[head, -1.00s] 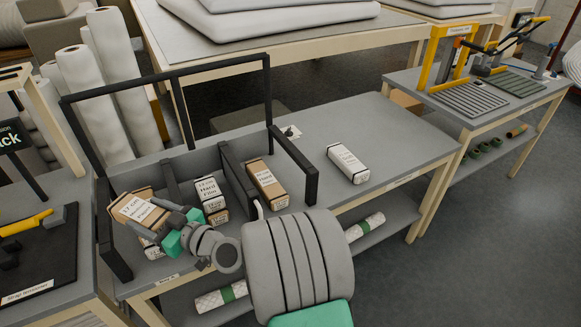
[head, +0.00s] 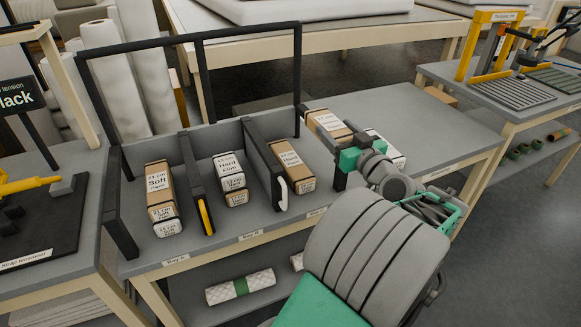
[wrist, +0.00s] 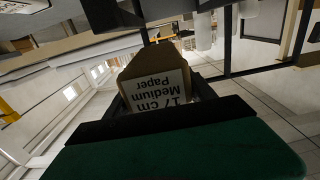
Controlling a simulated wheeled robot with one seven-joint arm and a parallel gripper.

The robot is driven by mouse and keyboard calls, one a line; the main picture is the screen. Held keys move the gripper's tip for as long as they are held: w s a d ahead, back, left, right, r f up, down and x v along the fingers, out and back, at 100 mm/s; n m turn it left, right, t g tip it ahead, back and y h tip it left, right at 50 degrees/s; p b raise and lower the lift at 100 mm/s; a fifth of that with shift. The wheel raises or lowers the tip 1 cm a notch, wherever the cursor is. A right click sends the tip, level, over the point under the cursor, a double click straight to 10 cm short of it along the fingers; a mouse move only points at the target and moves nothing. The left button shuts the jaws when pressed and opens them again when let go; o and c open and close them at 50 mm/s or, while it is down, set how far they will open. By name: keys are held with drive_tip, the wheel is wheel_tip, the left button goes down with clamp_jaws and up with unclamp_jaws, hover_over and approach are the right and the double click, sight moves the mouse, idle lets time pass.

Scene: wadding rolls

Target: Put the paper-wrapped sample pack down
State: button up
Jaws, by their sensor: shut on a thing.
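My gripper (head: 343,158) is shut on the paper-wrapped sample pack (head: 325,121), a brown pack with a white label. In the wrist view the pack (wrist: 155,88) sits between the jaws, its label reading "17 cm Medium Paper" upside down. In the head view it is over the grey table's right part, to the right of the dividers. I cannot tell whether its underside touches the table. My arm hides part of it. A white pack (head: 390,153) lies just right of the gripper, partly hidden by it.
Black-divided bays stand on the left: "Soft" packs (head: 161,198) in the left bay, "Hard Film" packs (head: 230,175) in the middle, a brown pack (head: 292,165) in the right. A black divider (head: 263,163) stands left of the gripper.

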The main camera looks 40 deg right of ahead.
drive_tip(key=w+f, duration=0.3)
drive_tip(key=w, duration=0.1)
drive_tip(key=w+a+f, duration=0.1)
drive_tip(key=w+f, duration=0.2)
drive_tip(key=w, duration=0.2)
drive_tip(key=w+a+f, duration=0.1)
drive_tip(key=w+f, duration=0.2)
drive_tip(key=w, duration=0.1)
drive_tip(key=shift+w+f+p, duration=0.2)
drive_tip(key=shift+f+p, duration=0.1)
wheel_tip(320, 180, down, 3)
drive_tip(key=shift+w+f, duration=0.1)
drive_tip(key=shift+f, duration=0.1)
drive_tip(key=shift+f+b, duration=0.25)
drive_tip(key=shift+b, duration=0.3)
drive_tip(key=shift+a+f+b, duration=0.1)
drive_tip(key=shift+f+b, duration=0.15)
drive_tip(key=shift+b, duration=0.1)
